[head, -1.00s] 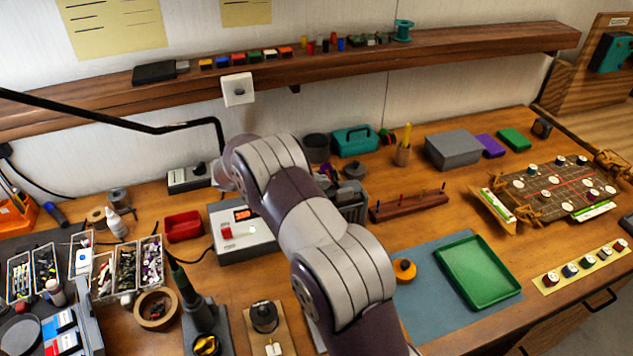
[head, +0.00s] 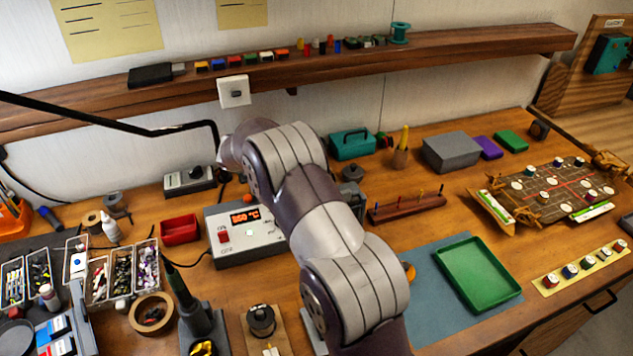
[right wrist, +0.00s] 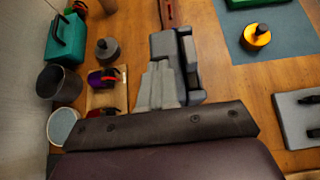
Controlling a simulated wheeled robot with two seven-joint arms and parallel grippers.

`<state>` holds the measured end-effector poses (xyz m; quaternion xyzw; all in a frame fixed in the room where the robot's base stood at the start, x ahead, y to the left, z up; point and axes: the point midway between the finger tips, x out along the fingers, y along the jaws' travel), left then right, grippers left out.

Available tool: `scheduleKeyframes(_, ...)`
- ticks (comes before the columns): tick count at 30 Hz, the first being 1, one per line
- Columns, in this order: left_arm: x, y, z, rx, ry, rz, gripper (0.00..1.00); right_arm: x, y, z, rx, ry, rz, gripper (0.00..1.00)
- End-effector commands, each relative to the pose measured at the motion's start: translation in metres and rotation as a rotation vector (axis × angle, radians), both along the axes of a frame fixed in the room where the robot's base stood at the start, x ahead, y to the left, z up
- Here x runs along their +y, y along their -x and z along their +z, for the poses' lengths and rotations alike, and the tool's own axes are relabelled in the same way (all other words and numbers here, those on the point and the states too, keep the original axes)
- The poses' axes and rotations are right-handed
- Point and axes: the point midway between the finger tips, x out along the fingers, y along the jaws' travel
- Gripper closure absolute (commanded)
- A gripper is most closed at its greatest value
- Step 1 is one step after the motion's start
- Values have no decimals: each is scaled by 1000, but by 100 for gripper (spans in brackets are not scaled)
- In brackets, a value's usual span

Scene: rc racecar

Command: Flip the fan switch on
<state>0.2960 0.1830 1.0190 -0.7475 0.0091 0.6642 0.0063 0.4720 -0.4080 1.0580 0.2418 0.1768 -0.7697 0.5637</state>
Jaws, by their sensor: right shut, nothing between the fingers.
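No switch is visibly labelled as the fan's, and no fan can be made out. A white wall plate with a small dark switch (head: 234,92) hangs just under the shelf. A grey box with a dark knob (head: 190,181) stands on the bench below it. In the right wrist view my right gripper (right wrist: 160,82) is shut and empty, above the bench. My left gripper is not in view.
A station with a lit display and red switch (head: 223,237) stands left of my arm. A teal toolbox (head: 352,143), a grey vise-like block (head: 353,197) and a peg rack (head: 406,206) lie right of it. The green tray (head: 478,273) is empty.

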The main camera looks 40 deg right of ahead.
Motion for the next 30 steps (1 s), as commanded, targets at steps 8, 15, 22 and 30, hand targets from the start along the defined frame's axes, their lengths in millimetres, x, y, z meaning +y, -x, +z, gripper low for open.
scheduleKeyframes(8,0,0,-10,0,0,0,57,-9,3,5,-43,-136,-1,100)
scheduleKeyframes(15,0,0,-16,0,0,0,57,-18,6,11,-43,-133,-1,100)
scheduleKeyframes(22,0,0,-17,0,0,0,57,-24,8,15,-65,-206,-1,100)
scheduleKeyframes(30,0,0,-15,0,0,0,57,-24,8,17,-65,-204,0,100)
